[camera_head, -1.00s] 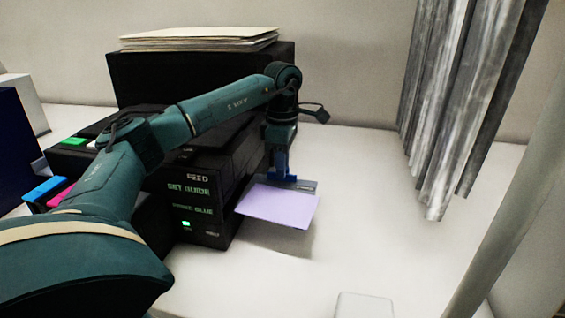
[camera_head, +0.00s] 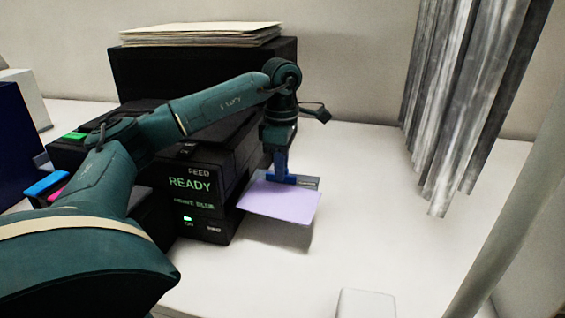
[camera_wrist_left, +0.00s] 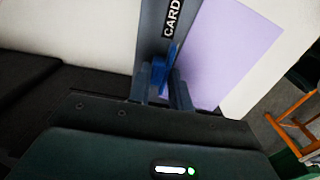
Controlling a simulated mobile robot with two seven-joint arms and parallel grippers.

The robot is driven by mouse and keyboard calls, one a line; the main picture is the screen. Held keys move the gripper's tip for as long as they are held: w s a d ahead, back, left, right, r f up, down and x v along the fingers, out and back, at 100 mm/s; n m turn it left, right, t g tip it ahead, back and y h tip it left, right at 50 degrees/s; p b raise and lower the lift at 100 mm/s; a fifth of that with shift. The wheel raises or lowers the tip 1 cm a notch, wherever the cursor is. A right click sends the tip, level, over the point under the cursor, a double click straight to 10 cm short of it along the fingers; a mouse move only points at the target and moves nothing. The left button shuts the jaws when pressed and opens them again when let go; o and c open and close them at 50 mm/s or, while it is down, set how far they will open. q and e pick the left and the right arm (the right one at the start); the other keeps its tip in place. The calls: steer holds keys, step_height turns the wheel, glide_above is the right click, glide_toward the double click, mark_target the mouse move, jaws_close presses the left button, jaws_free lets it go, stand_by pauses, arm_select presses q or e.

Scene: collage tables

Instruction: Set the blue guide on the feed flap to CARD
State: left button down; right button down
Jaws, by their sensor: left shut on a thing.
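The black machine (camera_head: 235,165) stands at the left, and its front display (camera_head: 190,183) reads READY in green. The grey feed flap (camera_head: 308,183) sticks out from its right side with a lilac sheet (camera_head: 280,203) on it. In the left wrist view, the flap (camera_wrist_left: 152,25) bears the word CARD (camera_wrist_left: 172,18). The blue guide (camera_wrist_left: 158,72) lies just below that word, between my left gripper's fingers (camera_wrist_left: 163,82). My left gripper (camera_head: 280,177) reaches down over the flap and is shut on the guide. The fingers partly hide the guide. My right gripper is not in view.
A stack of paper sheets (camera_head: 200,35) lies on top of the tall black box behind. Grey hanging strips (camera_head: 460,100) are at the right. A pale block (camera_head: 366,303) is at the front edge. The white table (camera_head: 390,220) is clear right of the flap.

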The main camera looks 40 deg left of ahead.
arm_select(q)
steer(key=c, duration=1.6)
jaws_free()
steer(key=shift+o, duration=1)
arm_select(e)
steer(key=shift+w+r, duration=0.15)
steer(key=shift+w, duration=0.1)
arm_select(q)
steer(key=shift+r, duration=0.6)
step_height(320, 180, up, 12)
steer(key=p, duration=0.2)
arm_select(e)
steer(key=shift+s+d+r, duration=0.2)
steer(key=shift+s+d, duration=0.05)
